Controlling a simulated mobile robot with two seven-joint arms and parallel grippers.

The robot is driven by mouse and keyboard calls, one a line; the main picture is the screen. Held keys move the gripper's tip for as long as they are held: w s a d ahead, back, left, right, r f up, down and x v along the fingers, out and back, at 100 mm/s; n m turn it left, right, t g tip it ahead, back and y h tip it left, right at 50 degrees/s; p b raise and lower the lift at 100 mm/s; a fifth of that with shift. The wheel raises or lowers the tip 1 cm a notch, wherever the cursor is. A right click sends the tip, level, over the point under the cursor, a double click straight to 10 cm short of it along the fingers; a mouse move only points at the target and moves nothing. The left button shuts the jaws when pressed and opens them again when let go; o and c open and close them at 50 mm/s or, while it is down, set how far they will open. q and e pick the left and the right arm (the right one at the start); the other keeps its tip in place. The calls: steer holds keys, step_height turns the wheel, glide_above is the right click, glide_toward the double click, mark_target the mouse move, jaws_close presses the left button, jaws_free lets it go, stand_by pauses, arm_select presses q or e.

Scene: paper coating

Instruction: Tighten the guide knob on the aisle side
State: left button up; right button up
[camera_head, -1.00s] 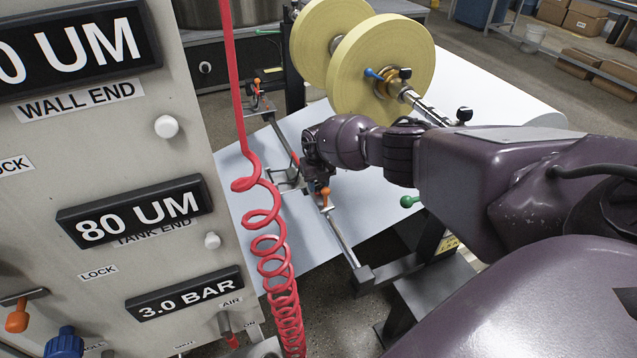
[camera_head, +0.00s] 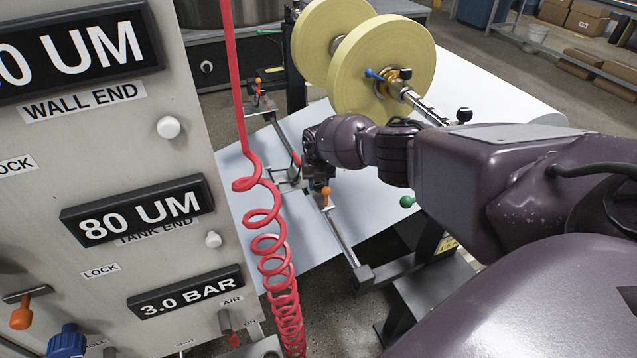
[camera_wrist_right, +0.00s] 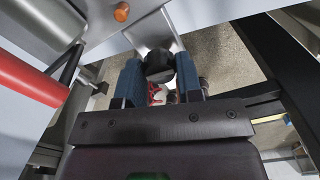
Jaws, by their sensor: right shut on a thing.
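My right gripper (camera_head: 299,177) reaches in over the white paper web, beside the guide bar (camera_head: 341,237). In the right wrist view its two blue-padded fingers (camera_wrist_right: 160,80) are shut on a round black knob (camera_wrist_right: 159,65), which sits between them at a metal bracket (camera_wrist_right: 153,30). In the head view my wrist hides this knob. An orange-tipped handle (camera_head: 326,193) stands on the guide bar just right of the gripper; an orange end (camera_wrist_right: 121,12) also shows in the right wrist view. My left gripper is not in view.
A grey control panel (camera_head: 190,265) fills the left side. A coiled red hose (camera_head: 262,217) hangs between it and my right gripper. Yellow rolls (camera_head: 378,62) on a shaft stand behind my arm. A green knob (camera_head: 407,201) sits below my forearm.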

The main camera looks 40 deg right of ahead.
mark_target(318, 184)
steer(key=o, duration=0.6)
steer(key=shift+o, duration=0.2)
steer(key=shift+r, duration=0.1)
steer(key=shift+r, duration=0.4)
step_height(318, 184, up, 10)
steer(key=p, duration=0.4)
steer(key=shift+f, duration=0.15)
